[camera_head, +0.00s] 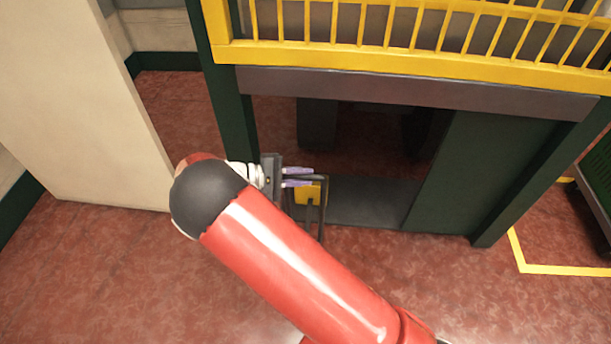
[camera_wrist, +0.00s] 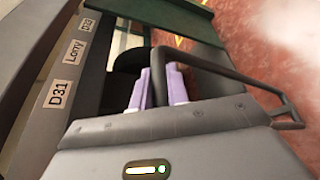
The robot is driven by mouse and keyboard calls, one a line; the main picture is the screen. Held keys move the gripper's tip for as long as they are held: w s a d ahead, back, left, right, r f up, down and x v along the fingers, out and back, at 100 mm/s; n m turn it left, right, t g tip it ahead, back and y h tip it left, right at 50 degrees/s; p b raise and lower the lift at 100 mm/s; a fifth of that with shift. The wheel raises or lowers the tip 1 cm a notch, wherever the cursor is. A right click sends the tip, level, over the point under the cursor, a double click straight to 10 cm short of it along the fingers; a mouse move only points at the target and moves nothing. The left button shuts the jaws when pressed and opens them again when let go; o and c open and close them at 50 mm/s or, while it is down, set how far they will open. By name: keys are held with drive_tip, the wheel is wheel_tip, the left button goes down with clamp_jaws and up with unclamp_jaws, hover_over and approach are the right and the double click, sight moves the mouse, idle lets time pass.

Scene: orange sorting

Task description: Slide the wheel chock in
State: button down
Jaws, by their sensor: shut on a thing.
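In the head view my gripper (camera_head: 311,177), with two lilac fingers, is low at the left side of the opening under the dark beam. It is shut on the dark bar handle (camera_head: 322,212) of the wheel chock. A yellow patch of the chock (camera_head: 301,196) shows just below the fingers; its full shape is hidden. In the wrist view the lilac fingers (camera_wrist: 161,85) are close together at the black bent handle (camera_wrist: 215,68). The chock's body cannot be made out there. Dark upright shapes (camera_head: 318,125) stand inside the opening; whether they are wheels is unclear.
A dark beam (camera_head: 400,88) and yellow railing (camera_head: 400,60) span above the opening. Green posts (camera_head: 227,100) and a green panel (camera_head: 470,170) bound it. A dark plate (camera_head: 365,200) lies inside. The wrist view shows a grey beam labelled "D31", "Lorry" (camera_wrist: 72,68). Red floor is clear in front.

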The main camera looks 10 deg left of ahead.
drive_tip(key=shift+a, duration=0.3)
drive_tip(key=c, duration=1.5)
unclamp_jaws()
drive_tip(key=shift+a+f, duration=0.1)
drive_tip(key=shift+o, duration=0.7)
drive_tip(key=v, duration=0.7)
drive_tip(key=shift+s+a, duration=0.2)
drive_tip(key=shift+a, duration=0.1)
